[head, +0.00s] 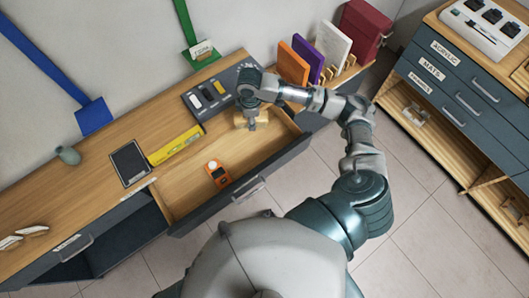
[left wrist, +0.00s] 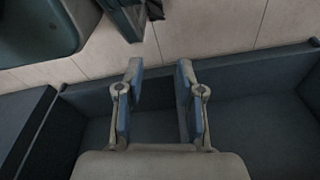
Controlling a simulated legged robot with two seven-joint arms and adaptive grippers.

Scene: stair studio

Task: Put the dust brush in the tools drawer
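My right gripper (head: 251,124) reaches in over the far right end of the open wood-lined drawer (head: 197,195). A small tan piece (head: 239,121) shows around its fingers; it may be the dust brush, but the gripper hides most of it. I cannot tell whether the fingers are closed on it. A second, dark drawer (head: 118,244) stands open at the left; its label is too small to read. My left gripper (left wrist: 158,85) is outside the head view. In the left wrist view its fingers are apart and empty, above a dark-walled compartment (left wrist: 250,125).
An orange device (head: 217,172) lies in the wood-lined drawer, and a yellow box (head: 175,145) lies along its back edge. A black tablet (head: 130,163), a grey vase (head: 68,155) and a dark tray (head: 212,94) are on the counter. A labelled cabinet (head: 455,75) stands right.

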